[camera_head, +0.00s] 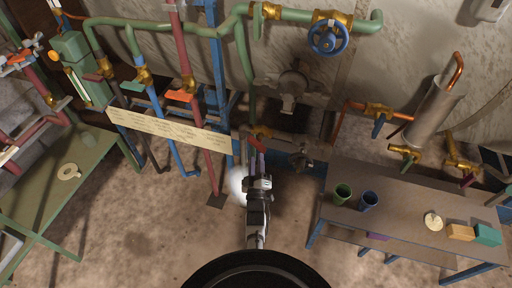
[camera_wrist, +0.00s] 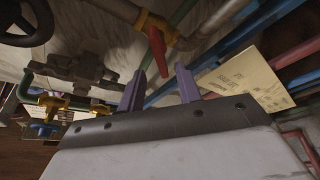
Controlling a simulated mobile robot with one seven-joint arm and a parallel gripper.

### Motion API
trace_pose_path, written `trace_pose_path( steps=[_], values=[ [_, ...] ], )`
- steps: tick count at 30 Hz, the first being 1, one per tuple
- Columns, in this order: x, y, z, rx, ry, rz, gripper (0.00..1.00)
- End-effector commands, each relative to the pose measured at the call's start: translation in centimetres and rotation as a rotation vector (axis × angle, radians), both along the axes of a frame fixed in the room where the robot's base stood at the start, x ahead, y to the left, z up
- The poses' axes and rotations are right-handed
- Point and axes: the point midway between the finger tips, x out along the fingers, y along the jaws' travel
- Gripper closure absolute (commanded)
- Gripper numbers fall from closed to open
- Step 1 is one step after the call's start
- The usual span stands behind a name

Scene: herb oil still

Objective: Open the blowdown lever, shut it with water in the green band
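A red lever (camera_head: 263,131) on a brass valve sits at the lower end of the green pipe in the head view. In the wrist view the red lever (camera_wrist: 157,48) hangs from the brass valve (camera_wrist: 152,22), just beyond my fingertips. My gripper (camera_head: 257,146) reaches toward it with purple fingers. In the wrist view my gripper (camera_wrist: 160,76) is open and empty, its fingers apart below the lever; I cannot tell whether they touch it. A green housing with a pale upright strip (camera_head: 76,86), possibly the level glass, stands at upper left. Its water level and band are too small to read.
A cream sign board (camera_head: 170,131) and several upright pipes stand left of my gripper. A blue handwheel (camera_head: 328,38) is above right. A whitish patch (camera_head: 238,183) shows beside my gripper.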

Motion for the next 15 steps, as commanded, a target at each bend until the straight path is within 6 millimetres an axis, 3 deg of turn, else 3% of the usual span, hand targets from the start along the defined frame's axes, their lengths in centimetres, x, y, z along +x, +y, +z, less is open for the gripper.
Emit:
trace_pose_path(
  steps=[6,15],
  values=[
    [3.6,-0.1,1.1,0.000,-0.001,0.000,0.66],
    [5.3,-0.1,1.4,0.000,-0.001,0.000,0.66]
  ],
)
